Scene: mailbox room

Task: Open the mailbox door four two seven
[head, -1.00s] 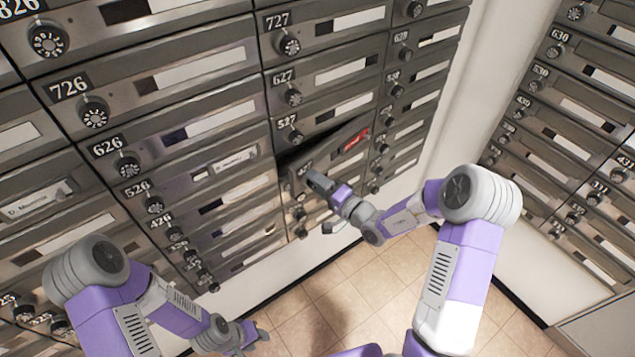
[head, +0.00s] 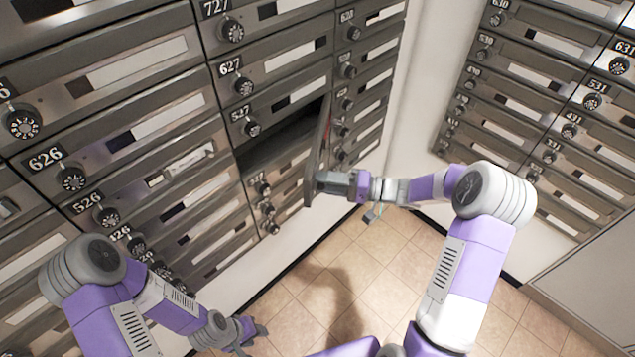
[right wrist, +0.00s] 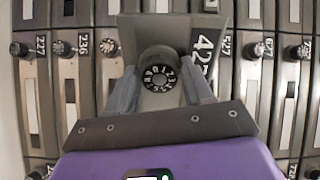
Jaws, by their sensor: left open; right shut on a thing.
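The mailbox door 427 (head: 318,150) stands swung well out from the cabinet in the head view, seen nearly edge-on. A dark open compartment (head: 278,138) shows behind it, below door 527. In the right wrist view the door's 427 label (right wrist: 204,52) and its round dial knob (right wrist: 159,78) fill the middle. My right gripper (head: 322,183) is at the door's front, its fingers (right wrist: 160,92) shut on the knob from both sides. My left gripper (head: 254,335) is open and empty, low over the floor, apart from the mailboxes.
Closed mailboxes with dial knobs surround the open one, with door 527 (head: 252,128) just above. Another mailbox bank (head: 540,85) stands at the right. The tiled floor (head: 385,270) below is clear.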

